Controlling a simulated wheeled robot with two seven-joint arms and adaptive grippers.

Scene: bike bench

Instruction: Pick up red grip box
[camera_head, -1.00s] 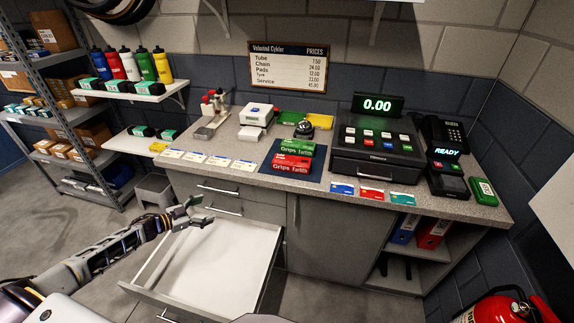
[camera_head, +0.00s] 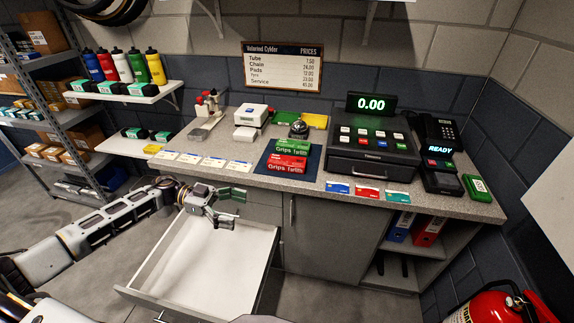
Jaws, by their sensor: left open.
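The red grip box (camera_head: 288,163) lies on a dark blue mat (camera_head: 268,169) on the counter. A green grip box (camera_head: 295,149) lies right behind it, close against it. My left gripper (camera_head: 234,207) is open and empty. It is over the open drawer, in front of the counter edge, to the left of the red box and lower than it. My right gripper is not in view.
An open, empty white drawer (camera_head: 212,254) sticks out below the counter (camera_head: 318,185). A row of white cards (camera_head: 214,162) lies left of the mat. A bell (camera_head: 299,129) stands behind the boxes, and a cash register (camera_head: 373,153) to the right.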

